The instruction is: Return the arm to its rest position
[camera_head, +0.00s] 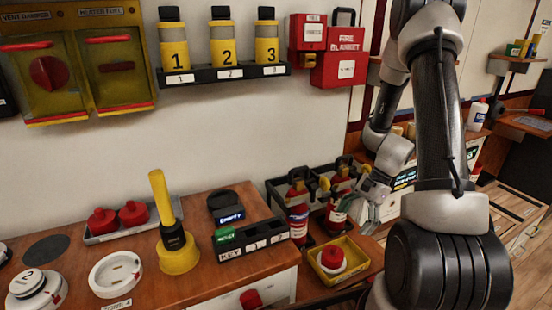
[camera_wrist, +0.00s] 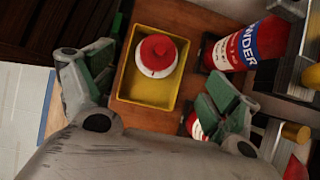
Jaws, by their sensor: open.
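My gripper (camera_head: 362,203) is in the head view at the right of centre, in front of the fire extinguishers. The wrist view shows its two green-grey fingers spread apart (camera_wrist: 155,75), with nothing between the fingertips. My arm comes down from the top right of the head view and bends, not straight. Below the gripper is a yellow tray (camera_head: 340,277) holding a red-and-white round knob (camera_head: 331,257). The tray (camera_wrist: 150,95) and knob (camera_wrist: 157,55) also show between the fingers in the wrist view, apart from them.
Fire extinguishers (camera_head: 298,212) stand in a black rack close beside the gripper; one (camera_wrist: 247,45) shows at the wrist view's right. A yellow plunger-like handle (camera_head: 163,200) stands on the wooden counter (camera_head: 215,278). Numbered yellow canisters (camera_head: 227,45) and a red fire-blanket box (camera_head: 338,68) are on the wall.

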